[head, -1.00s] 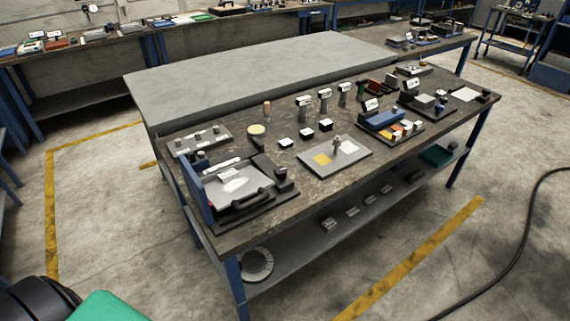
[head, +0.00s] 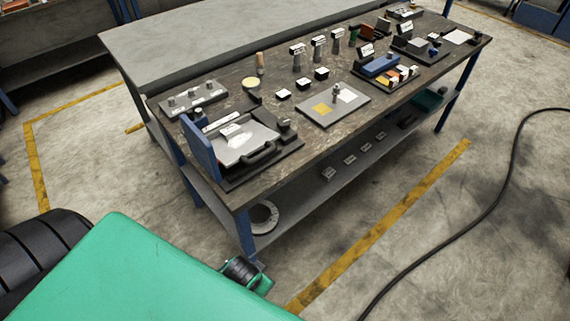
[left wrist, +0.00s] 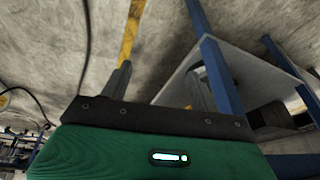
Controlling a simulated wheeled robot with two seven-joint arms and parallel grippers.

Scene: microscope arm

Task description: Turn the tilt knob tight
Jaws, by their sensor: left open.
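My left gripper (left wrist: 160,88) shows in the left wrist view with its two dark fingers apart and nothing between them. It is off the workbench, with floor and blue bench legs beyond it. In the head view a green link of my left arm fills the lower left. On the dark workbench, a grey plate (head: 358,103) carries a small upright metal post (head: 337,92) and a yellow square. A black-based device (head: 250,143) with a blue side panel and a black handle stands at the near left corner. I cannot make out which part is the tilt knob. My right gripper is not in view.
The dark workbench (head: 215,107) holds several fixtures, including a grey knobbed strip (head: 194,98), labelled posts (head: 318,48) and a blue-topped tray (head: 381,66). A lower shelf and blue legs lie below. A black cable (head: 468,218) crosses the open floor at right.

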